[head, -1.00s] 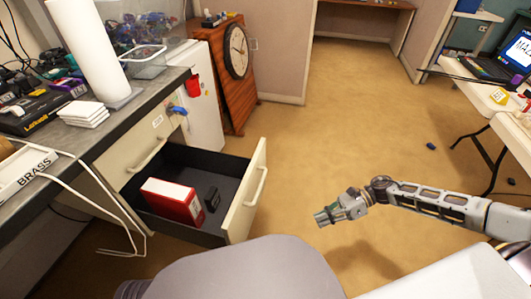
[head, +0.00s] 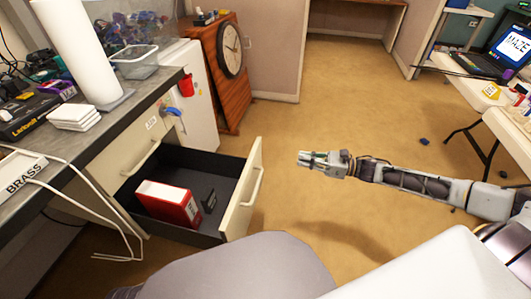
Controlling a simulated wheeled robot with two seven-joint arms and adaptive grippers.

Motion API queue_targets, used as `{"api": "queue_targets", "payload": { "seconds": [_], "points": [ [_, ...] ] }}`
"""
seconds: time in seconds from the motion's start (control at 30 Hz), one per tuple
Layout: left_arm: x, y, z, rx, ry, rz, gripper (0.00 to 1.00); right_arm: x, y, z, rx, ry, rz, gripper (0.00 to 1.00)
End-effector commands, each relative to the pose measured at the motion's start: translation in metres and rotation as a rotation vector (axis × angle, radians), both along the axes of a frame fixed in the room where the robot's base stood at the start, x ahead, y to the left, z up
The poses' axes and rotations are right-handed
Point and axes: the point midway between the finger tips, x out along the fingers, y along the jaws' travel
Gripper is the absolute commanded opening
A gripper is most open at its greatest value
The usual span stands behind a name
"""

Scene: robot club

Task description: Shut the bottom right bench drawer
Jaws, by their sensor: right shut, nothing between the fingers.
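The bottom right bench drawer (head: 246,190) stands pulled out from under the bench, its cream front with a curved handle (head: 257,186) facing right. Inside lie a red and white box (head: 168,204) and a small black object (head: 209,200). My right gripper (head: 303,160) is shut and empty. It is in the air to the right of the drawer front, apart from it, with its tip pointing left toward it. My left gripper is not in view.
The closed upper drawer (head: 128,157) is above, under the grey benchtop (head: 146,95). A wooden clock cabinet (head: 221,85) stands beyond a white cabinet. A table with a laptop (head: 502,52) is at right. The floor (head: 335,110) between is mostly clear.

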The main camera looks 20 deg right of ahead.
Motion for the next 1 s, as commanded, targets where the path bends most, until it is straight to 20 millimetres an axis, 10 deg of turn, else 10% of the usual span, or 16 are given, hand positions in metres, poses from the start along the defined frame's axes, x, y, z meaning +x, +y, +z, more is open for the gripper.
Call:
{"api": "queue_targets", "payload": {
  "seconds": [1.0],
  "points": [
    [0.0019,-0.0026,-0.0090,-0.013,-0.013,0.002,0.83,0.0075,0.0080,-0.0024,-0.069,-0.088,-0.007,0.00]
  ]
}}
